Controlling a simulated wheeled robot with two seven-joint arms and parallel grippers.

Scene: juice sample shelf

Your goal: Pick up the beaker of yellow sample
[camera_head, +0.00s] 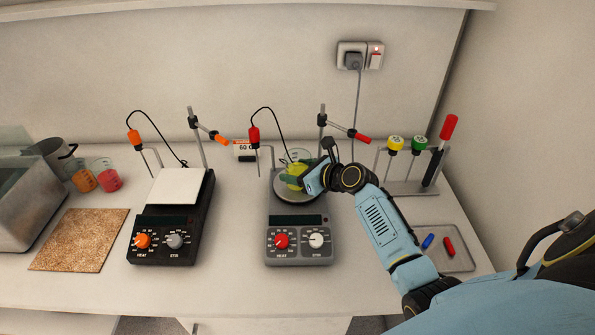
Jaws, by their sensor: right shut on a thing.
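The beaker of yellow sample (294,174) is on or just above the round plate of the right-hand hot plate stirrer (300,222); I cannot tell if it touches the plate. My right gripper (306,176) reaches in from the right and is shut on the beaker, hiding part of its right side. The beaker looks upright. My left gripper is not in view.
A second stirrer (167,222) with a white square top stands to the left. Orange (84,180) and red (106,175) beakers stand at far left, near a cork mat (80,240). Clamp rods rise behind both stirrers. A tray (459,257) and a rack (408,187) are right.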

